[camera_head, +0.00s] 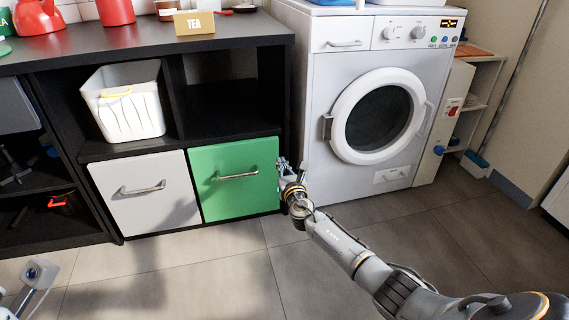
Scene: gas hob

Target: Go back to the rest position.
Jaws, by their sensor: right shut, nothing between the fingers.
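My right arm reaches in from the lower right. Its gripper (283,165) is at the right edge of the green drawer front (235,178), close to the gap beside the washing machine (385,100). The gripper is small and partly hidden by its own wrist; it is shut with nothing seen in it. I cannot tell whether it touches the cabinet. At the lower left edge a part of my left arm shows, but its gripper is not clearly in view.
The dark cabinet (150,54) has a white drawer (143,192), a white bin (125,103) on its shelf and a yellow TEA box (194,22) on top. A narrow shelf (482,58) stands right of the washer. The tiled floor (190,262) in front is clear.

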